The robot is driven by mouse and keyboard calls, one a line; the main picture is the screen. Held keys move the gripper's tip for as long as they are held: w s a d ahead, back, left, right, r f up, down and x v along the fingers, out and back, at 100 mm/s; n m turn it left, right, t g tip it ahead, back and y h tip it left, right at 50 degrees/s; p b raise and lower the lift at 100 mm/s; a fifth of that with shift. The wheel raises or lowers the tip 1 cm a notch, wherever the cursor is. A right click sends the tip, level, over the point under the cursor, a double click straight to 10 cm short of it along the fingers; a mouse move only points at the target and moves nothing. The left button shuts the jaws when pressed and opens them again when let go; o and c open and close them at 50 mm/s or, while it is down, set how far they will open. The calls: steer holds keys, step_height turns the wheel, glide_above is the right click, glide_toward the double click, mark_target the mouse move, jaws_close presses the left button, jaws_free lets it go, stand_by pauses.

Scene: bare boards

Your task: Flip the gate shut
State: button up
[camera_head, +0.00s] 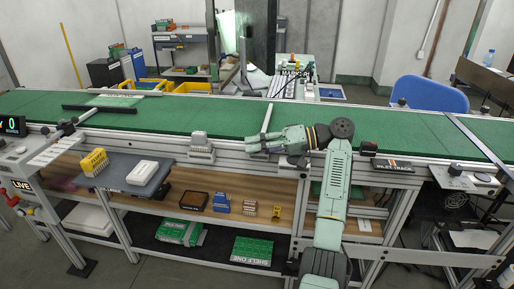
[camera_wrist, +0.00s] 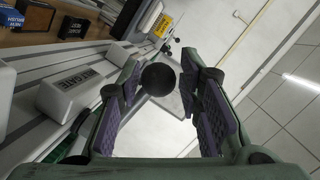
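My gripper (camera_head: 254,147) is at the front edge of the green-topped bench, pointing left. In the wrist view its two purple-padded fingers (camera_wrist: 168,95) are spread apart. A round black knob (camera_wrist: 158,78) shows in the gap between them, and I see no finger touching it. A pale narrow bar (camera_head: 267,118), possibly the gate's arm, stands just behind my gripper in the head view; its lower end is hidden. A white block with a dark label (camera_wrist: 78,92), which seems to read "GATE", is left of the fingers in the wrist view.
The green bench top (camera_head: 200,118) is mostly clear. A pale block (camera_head: 200,146) sits on the front rail left of my gripper. A yellow block (camera_head: 94,161) and white box (camera_head: 142,173) are on a grey tray. Small boxes (camera_head: 194,200) stand on the wooden shelf below.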

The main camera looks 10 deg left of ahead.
steer(key=v, duration=1.2)
steer(key=shift+f, duration=0.15)
